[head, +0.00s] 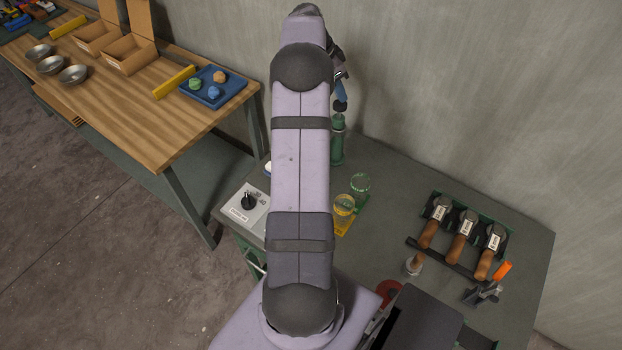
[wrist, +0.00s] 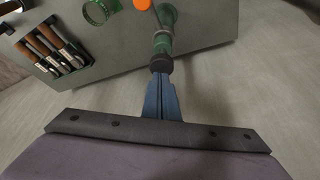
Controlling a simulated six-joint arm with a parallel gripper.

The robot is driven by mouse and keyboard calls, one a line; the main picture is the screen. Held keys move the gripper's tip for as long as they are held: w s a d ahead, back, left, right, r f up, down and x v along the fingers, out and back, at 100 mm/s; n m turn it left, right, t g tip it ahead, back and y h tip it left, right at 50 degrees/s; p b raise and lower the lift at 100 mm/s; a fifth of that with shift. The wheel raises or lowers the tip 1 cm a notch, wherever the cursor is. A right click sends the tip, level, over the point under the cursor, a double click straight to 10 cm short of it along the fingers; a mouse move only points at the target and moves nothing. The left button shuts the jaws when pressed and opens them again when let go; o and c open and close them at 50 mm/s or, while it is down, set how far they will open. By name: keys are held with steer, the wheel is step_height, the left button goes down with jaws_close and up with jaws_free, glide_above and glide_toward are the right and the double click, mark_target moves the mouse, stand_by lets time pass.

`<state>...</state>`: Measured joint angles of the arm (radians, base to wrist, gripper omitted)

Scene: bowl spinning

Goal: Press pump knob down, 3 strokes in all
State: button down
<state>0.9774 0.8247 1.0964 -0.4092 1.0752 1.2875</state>
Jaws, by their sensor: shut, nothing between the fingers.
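The pump stands upright at the back of the green-grey bench, its green body (head: 338,148) partly hidden by my arm in the head view. Its black knob (head: 340,106) sits on top. In the wrist view the knob (wrist: 161,63) and the green body (wrist: 163,42) are in line with my blue fingers. My gripper (head: 341,97) is shut and empty, with its fingertips right over the knob. In the wrist view my gripper (wrist: 160,76) meets the knob's edge; I cannot tell whether it touches.
A green glass (head: 360,184) and a yellow glass (head: 344,205) stand close in front of the pump. A control box with a black dial (head: 248,202) is at left. Wood-handled tools (head: 462,237) sit in a rack at right. The wall is close behind.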

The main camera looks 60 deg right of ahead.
mark_target(340, 104)
steer(key=shift+f, duration=0.2)
steer(key=shift+a+f+b, duration=0.1)
steer(key=shift+f+b, duration=1.25)
steer(key=shift+f, duration=0.3)
steer(key=shift+r, duration=0.1)
steer(key=shift+r+p, duration=1.15)
steer(key=shift+r, duration=0.55)
steer(key=shift+r, duration=0.15)
step_height(340, 104, up, 6)
steer(key=p, duration=0.4)
